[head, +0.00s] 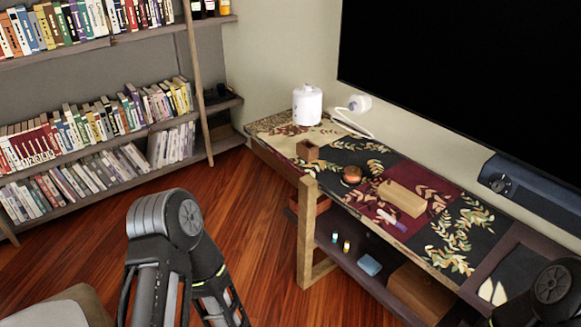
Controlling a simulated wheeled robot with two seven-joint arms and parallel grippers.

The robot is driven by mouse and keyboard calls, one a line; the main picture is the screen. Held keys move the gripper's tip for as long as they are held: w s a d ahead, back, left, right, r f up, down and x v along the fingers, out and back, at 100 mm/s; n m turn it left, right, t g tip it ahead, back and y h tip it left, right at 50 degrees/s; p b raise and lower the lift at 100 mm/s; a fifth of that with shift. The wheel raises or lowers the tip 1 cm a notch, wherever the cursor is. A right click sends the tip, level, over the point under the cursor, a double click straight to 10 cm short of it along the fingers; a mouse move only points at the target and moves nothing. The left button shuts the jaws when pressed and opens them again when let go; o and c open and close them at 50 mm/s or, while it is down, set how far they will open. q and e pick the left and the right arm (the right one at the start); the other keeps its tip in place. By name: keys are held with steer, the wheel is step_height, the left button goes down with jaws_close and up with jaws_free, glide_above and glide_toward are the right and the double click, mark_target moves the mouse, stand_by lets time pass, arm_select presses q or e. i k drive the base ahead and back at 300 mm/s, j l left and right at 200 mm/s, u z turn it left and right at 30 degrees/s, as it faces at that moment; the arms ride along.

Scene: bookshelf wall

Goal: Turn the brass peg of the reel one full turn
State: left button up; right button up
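A small round copper-brown object (352,174) lies on the cloth-covered bench, near its middle. It looks like the reel, but it is too small here to make out a brass peg on it. A bent section of my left arm shows at the lower left, standing well short of the bench. A dark joint of my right arm shows at the lower right corner. Neither gripper's fingertips are in view, and nothing of mine touches the round object.
On the patterned bench (260,141) stand a white canister (307,108), a small open wooden box (307,151), a tan block (402,198) and a pale stick (393,220). A wall screen (470,80) rises behind. Bookshelves (75,157) line the left. Wooden floor (250,210) is clear between.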

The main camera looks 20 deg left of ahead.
mark_target(350, 176)
steer(key=i+j, duration=0.3)
steer(key=i, duration=0.2)
steer(key=i+j, duration=0.35)
steer(key=i, duration=0.2)
steer(key=z, duration=1.25)
